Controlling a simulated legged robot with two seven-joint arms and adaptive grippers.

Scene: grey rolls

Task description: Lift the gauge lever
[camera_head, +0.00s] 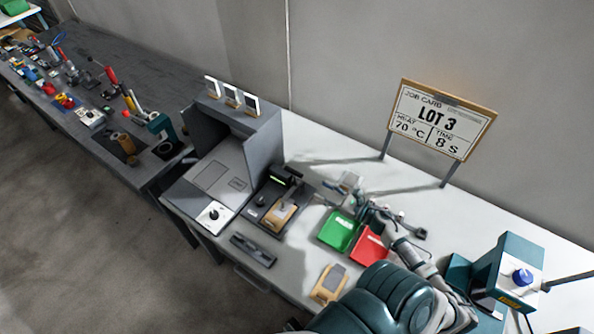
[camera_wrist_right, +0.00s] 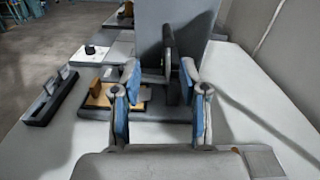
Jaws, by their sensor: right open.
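The gauge (camera_head: 263,200) is a dark base with a tan block (camera_head: 281,216) on it and a small lit green display, on the white bench left of centre in the head view. In the right wrist view, its dark upright part with what looks like the lever (camera_wrist_right: 169,42) stands beyond my fingers, and the tan block (camera_wrist_right: 98,95) shows to the left. My right gripper (camera_head: 343,187) is open and empty, to the right of the gauge and apart from it. Its two blue-padded fingers (camera_wrist_right: 160,88) frame the upright part in the right wrist view. My left gripper is not in view.
A green tray (camera_head: 339,231) and a red tray (camera_head: 369,247) lie below my right gripper. A grey machine (camera_head: 262,150) stands left behind the gauge. A dark slotted holder (camera_head: 253,250) lies in front. A job card sign (camera_head: 441,119) stands at the back. A teal machine (camera_head: 508,268) is at right.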

